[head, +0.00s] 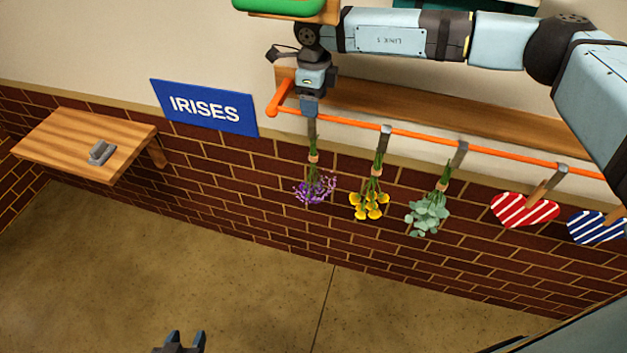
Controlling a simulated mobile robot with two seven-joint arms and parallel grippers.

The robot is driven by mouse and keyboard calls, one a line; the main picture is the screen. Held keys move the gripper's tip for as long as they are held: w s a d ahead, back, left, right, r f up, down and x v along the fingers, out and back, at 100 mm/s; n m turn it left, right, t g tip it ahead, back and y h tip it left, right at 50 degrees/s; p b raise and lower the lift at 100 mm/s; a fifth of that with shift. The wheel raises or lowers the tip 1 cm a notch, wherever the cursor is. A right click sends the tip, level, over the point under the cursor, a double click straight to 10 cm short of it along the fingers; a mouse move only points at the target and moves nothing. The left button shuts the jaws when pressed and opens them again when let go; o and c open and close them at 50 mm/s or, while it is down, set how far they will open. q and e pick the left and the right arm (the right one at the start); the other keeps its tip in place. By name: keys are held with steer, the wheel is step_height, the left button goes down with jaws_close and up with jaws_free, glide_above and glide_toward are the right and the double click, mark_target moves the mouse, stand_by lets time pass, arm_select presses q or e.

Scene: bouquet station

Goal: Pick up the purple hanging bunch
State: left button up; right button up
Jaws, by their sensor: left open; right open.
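The purple hanging bunch (315,188) hangs blossoms down near the left end of the orange rail (425,136). Its green stems are tied with a tan band below a grey strap (311,131). My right gripper (309,108) is directly above it, at the rail, and covers the strap's top. The jaws are open; whether they touch the strap or rail cannot be told. My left gripper (185,341) is open and empty at the bottom edge, far from the bunch, mostly out of frame.
To the right on the rail hang a yellow bunch (369,204), a grey-green bunch (428,213), a red striped heart (525,210) and a blue striped heart (597,227).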

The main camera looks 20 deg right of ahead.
steer(key=shift+s+f+p, duration=0.2)
steer(key=shift+f+p, duration=0.55)
steer(key=shift+f, duration=1.6)
jaws_close()
steer(key=shift+r, duration=0.1)
